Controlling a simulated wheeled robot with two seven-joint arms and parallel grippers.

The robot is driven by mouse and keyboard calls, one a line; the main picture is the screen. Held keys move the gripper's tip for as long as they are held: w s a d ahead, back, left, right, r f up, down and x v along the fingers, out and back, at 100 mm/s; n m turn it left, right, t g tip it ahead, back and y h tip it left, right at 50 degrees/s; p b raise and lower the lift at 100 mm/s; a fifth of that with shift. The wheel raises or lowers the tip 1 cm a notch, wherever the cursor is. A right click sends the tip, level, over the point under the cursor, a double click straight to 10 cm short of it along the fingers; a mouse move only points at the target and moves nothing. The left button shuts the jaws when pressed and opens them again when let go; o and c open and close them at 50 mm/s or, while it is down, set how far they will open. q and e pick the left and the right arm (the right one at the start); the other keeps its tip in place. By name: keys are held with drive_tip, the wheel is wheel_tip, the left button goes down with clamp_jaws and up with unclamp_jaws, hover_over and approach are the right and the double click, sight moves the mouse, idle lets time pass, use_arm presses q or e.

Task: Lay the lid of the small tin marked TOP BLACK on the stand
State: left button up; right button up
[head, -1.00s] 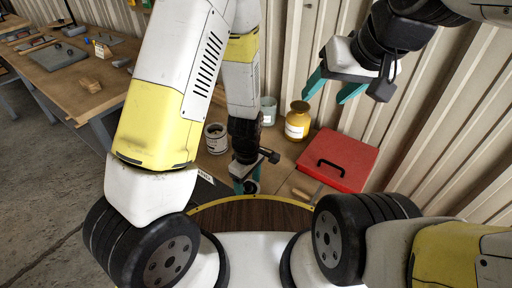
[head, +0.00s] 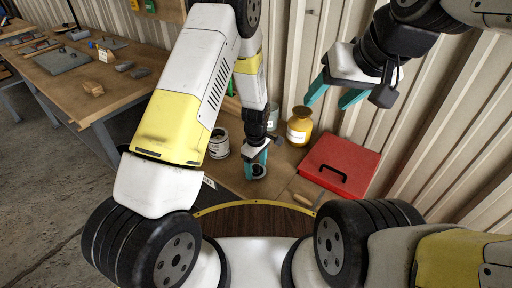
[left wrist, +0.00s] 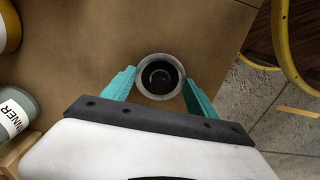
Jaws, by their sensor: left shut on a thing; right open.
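My left gripper (head: 257,165) is shut on a small round thing (left wrist: 160,78) with a light grey rim and a dark inside. It sits between the turquoise fingers over the brown bench top. I cannot tell whether it is a tin or only a lid, nor whether it touches the bench. A tin with a white label (head: 218,145) and a dark top stands to its left; its print is too small to read. My right gripper (head: 338,93) is open and empty, high at the right by the wall. I cannot make out a stand.
A yellow jar (head: 299,128) and a grey-green container (left wrist: 14,113) lettered "NNER" stand at the back. A red box with a black handle (head: 338,165) lies to the right. A tan piece (head: 302,199) lies near the front. Another workbench (head: 85,80) is at the left.

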use_arm(q)
drive_tip(key=shift+f, duration=0.15)
drive_tip(key=o, duration=1.1)
wheel_tip(320, 180, up, 12)
wheel_tip(320, 180, up, 8)
drive_tip(key=m+h, duration=0.1)
drive_tip(key=m, duration=0.1)
hover_over(256, 166)
drive_tip(key=a, duration=0.2)
drive_tip(key=s+a+r+m+t+h, duration=0.1)
drive_tip(key=s+a+r+m+t, duration=0.3)
drive_tip(key=r, duration=0.7)
drive_tip(key=s+a+r+m, duration=0.1)
drive_tip(key=s+a+r, duration=0.1)
drive_tip(key=s, duration=0.3)
drive_tip(key=s+a+r+m+t, duration=0.1)
drive_tip(key=s+a+r+m, duration=0.1)
drive_tip(key=s+r, duration=0.3)
drive_tip(key=s+a+r+m+t, duration=0.1)
drive_tip(key=s+a+r+m, duration=0.1)
drive_tip(key=s+a+r, duration=0.1)
drive_tip(key=shift+s+a+r, duration=0.15)
drive_tip(key=shift+s+a, duration=0.15)
drive_tip(key=shift+s, duration=0.35)
drive_tip(key=shift+s+a+r, duration=0.15)
drive_tip(key=shift+s+a, duration=0.15)
drive_tip(key=shift+s, duration=0.35)
